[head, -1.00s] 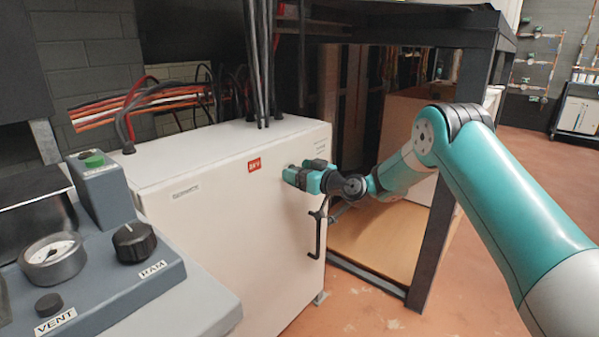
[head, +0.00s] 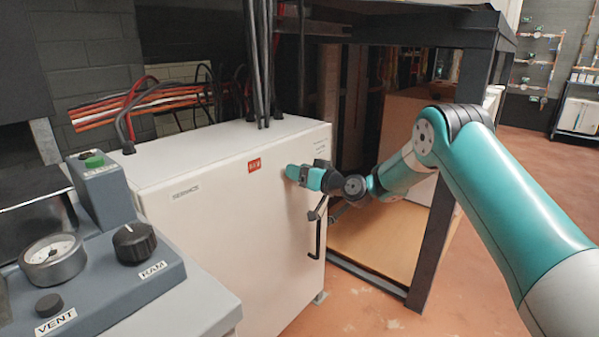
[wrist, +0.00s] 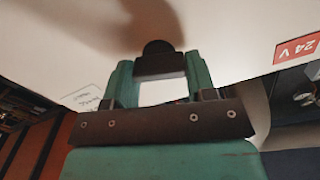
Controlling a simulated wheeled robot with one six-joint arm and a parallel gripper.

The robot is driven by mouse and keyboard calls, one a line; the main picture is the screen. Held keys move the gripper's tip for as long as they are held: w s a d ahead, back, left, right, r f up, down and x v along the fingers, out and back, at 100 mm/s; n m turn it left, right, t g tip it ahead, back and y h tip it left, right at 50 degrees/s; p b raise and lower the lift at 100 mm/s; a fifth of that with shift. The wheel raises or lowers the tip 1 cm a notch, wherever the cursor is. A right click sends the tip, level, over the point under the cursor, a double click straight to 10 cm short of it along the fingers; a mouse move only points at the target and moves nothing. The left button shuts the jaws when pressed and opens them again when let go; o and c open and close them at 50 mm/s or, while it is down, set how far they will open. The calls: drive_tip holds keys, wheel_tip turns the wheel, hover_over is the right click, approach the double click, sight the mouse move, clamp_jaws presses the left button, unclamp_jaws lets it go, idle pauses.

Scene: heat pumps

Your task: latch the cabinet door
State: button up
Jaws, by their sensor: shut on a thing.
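The white cabinet (head: 230,240) stands in the middle of the head view, and its front door looks flush with the body. My gripper (head: 292,173) is at the upper right of the door face. In the wrist view, my gripper (wrist: 158,70) has its two teal fingers on either side of a black knob (wrist: 158,58) on the pale door and is shut on it. The knob is hidden behind the gripper in the head view. A black bar handle (head: 318,238) is on the door below the gripper, near its right edge.
A grey control console (head: 100,240) with a gauge and dial fills the lower left. Dark cables (head: 262,70) drop onto the cabinet top. A black frame post (head: 440,225) stands right of the cabinet, near my arm. Reddish floor lies open at right.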

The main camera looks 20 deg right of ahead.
drive_tip(key=m, duration=0.3)
drive_tip(key=shift+m+p, duration=0.35)
drive_tip(key=shift+m, duration=0.05)
drive_tip(key=m+p, duration=0.1)
drive_tip(key=m, duration=0.2)
drive_tip(key=shift+w+d+m, duration=0.1)
drive_tip(key=shift+m, duration=0.2)
drive_tip(key=shift+f+m+p, duration=0.15)
drive_tip(key=shift+m+p, duration=1.05)
drive_tip(key=shift+m, duration=2.2)
drive_tip(key=o, duration=0.9)
drive_tip(key=shift+o, duration=0.2)
